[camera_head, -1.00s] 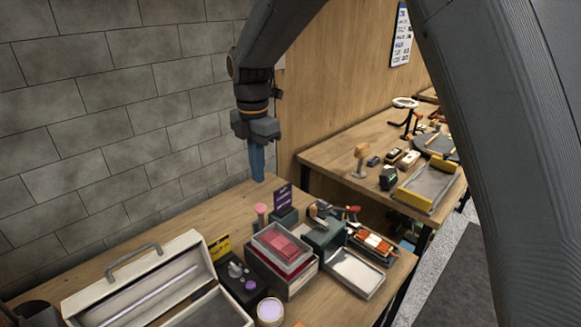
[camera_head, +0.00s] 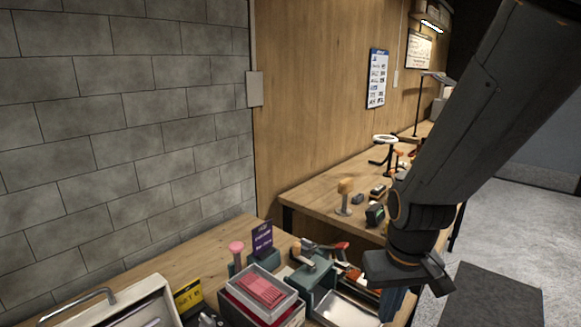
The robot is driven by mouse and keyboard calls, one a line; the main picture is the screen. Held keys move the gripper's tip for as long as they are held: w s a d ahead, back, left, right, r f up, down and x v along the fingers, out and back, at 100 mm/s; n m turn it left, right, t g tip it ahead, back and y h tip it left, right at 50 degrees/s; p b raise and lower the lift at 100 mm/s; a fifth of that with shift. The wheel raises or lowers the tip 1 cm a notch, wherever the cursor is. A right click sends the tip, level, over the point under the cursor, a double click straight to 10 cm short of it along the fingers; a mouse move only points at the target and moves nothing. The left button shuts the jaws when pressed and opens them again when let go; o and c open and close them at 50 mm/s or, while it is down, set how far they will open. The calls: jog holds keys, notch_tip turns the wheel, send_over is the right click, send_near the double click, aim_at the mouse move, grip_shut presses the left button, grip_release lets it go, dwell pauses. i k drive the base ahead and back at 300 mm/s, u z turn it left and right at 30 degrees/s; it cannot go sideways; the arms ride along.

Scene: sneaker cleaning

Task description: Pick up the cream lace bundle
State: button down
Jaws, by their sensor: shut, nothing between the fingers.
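My gripper (camera_head: 397,306) is at the lower right, pointing down, with its blue fingers shut and empty. It hangs in front of the right end of the near workbench, over or beside a pale metal tray (camera_head: 343,309).
The near bench (camera_head: 190,255) holds a clear bin with red contents (camera_head: 262,291), a purple sign (camera_head: 262,238), a yellow sign (camera_head: 188,296) and an open toolbox (camera_head: 130,312). A second bench (camera_head: 318,197) with several tools stands behind. A grey floor (camera_head: 520,235) lies to the right.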

aim_at(257, 288)
jog(key=u, duration=0.25)
jog(key=k, duration=0.25)
jog(key=z, duration=0.45)
jog(key=i, duration=0.3)
jog(key=u, duration=1.25)
